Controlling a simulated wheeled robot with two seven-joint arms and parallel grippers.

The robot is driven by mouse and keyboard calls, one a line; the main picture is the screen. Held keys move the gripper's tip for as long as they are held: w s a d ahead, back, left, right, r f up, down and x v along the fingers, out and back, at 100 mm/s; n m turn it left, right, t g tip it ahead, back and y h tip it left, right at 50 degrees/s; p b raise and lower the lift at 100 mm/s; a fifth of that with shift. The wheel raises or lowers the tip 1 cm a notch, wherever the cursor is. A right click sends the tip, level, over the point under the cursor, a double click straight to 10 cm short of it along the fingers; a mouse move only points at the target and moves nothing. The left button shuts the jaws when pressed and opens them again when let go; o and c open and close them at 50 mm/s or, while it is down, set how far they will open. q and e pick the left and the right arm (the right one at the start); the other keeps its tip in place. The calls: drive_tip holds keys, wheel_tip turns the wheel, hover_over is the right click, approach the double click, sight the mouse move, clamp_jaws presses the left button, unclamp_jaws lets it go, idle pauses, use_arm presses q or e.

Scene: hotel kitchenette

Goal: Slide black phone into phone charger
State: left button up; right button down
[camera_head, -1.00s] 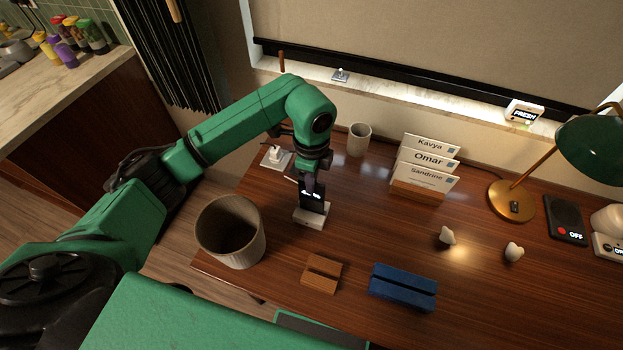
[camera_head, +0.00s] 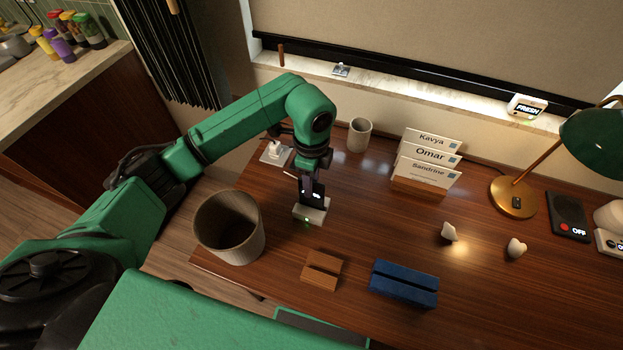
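The black phone (camera_head: 312,197) stands upright in the white phone charger (camera_head: 309,213) on the wooden desk. A small green light shows on the front of the charger. My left gripper (camera_head: 312,182) comes down from above onto the top of the phone, with its fingers on either side of it. It looks shut on the phone, and the fingers hide part of the phone's upper portion. My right gripper does not show.
A grey bin (camera_head: 230,228) stands left of the charger. A wooden stand (camera_head: 322,270) and a blue stand (camera_head: 403,284) lie in front. A cup (camera_head: 359,135) and a card holder (camera_head: 420,184) are behind. A lamp (camera_head: 513,198) stands right.

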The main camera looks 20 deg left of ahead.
use_arm(q)
wheel_tip(320, 180, up, 8)
drive_tip(key=shift+w+f+b, duration=0.1)
drive_tip(key=shift+f+b, duration=0.05)
drive_tip(key=shift+b, duration=0.75)
wheel_tip(320, 180, up, 7)
drive_tip(key=p, duration=0.1)
drive_tip(key=shift+f, duration=0.1)
